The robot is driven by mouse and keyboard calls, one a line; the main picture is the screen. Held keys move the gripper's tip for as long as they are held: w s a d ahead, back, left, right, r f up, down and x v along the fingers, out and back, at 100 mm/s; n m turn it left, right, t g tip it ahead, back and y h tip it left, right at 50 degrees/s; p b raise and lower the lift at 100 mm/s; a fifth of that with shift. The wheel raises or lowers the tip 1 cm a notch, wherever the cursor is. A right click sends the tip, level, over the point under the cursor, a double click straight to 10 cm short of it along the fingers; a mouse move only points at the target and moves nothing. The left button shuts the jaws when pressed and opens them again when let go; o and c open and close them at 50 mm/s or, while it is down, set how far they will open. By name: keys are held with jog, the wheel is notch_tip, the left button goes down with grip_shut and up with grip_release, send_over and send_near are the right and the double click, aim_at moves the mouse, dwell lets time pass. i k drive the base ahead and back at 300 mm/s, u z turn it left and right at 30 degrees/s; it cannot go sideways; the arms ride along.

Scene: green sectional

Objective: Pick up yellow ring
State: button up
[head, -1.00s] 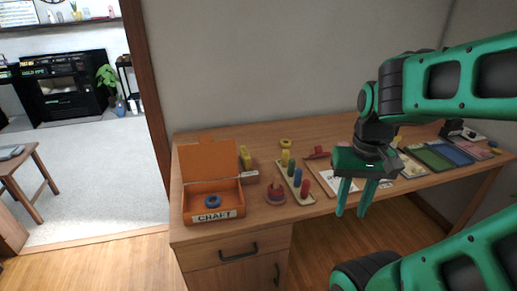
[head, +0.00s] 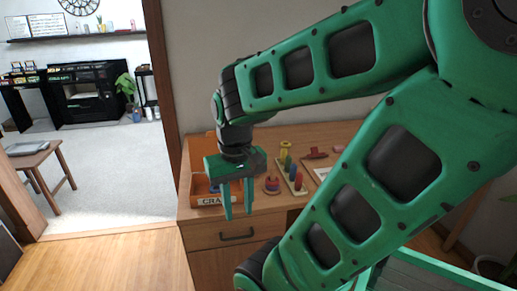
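The small yellow ring (head: 286,145) lies on the wooden desk, just behind the yellow peg of the peg board (head: 300,189). My gripper (head: 238,211) points down with its two fingers apart and nothing visible between them. In the picture it is in front of the desk's left part, left of and lower than the yellow ring. My gripper covers part of the orange craft box (head: 205,198).
A red object (head: 316,153) lies right of the ring. My arm hides the desk's right side. Open floor (head: 110,260) lies left of the desk.

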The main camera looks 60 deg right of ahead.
aim_at(283, 144)
jog(key=k, duration=1.25)
jog(key=z, duration=1.1)
jog(key=i, duration=1.7)
